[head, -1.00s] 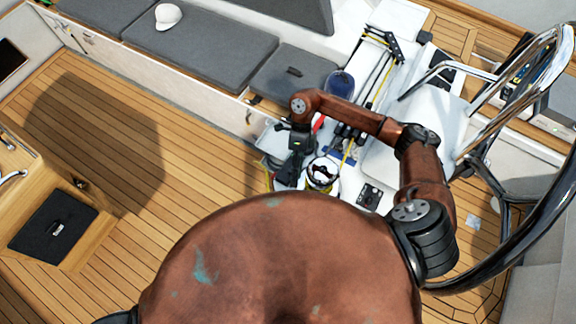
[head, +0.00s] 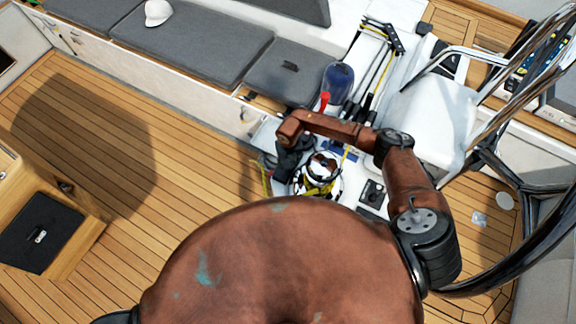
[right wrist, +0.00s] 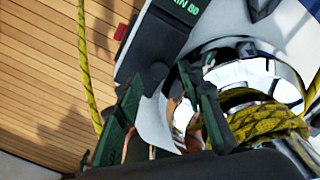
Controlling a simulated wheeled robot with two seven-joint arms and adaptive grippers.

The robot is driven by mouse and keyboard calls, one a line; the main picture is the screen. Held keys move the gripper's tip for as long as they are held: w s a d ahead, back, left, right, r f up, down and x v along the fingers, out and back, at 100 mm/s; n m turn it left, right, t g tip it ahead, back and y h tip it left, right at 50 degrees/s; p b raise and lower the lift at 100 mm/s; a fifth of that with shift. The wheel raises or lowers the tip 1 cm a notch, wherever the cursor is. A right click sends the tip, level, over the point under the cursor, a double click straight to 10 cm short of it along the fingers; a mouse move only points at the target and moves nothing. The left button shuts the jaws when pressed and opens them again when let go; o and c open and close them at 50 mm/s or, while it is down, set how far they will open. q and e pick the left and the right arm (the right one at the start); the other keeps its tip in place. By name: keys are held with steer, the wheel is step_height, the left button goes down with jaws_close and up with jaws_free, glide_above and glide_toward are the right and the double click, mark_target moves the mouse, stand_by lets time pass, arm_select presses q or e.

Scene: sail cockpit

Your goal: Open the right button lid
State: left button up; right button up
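A small dark panel (head: 373,193) with round button shapes sits on the white deck right of the chrome winch (head: 318,173). It is too small to tell which shape is the right button lid or how the lid stands. My right gripper (head: 288,160) is left of the winch, dark and partly hidden under my brown wrist. In the right wrist view my right gripper (right wrist: 158,85) has its two dark green fingers apart with nothing held between them. The winch (right wrist: 232,78) with yellow rope is close to the right finger. My left gripper is not in view.
A black fitting (right wrist: 165,35) with green lettering lies beyond the fingers. Black rope clutches and lines (head: 365,85) run behind my forearm. A chrome rail (head: 450,62) and the black steering wheel (head: 535,250) stand at right. Wooden floor (head: 180,150) is clear at left.

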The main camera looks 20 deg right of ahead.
steer(key=shift+f, duration=1.05)
steer(key=shift+c, duration=0.2)
jaws_close()
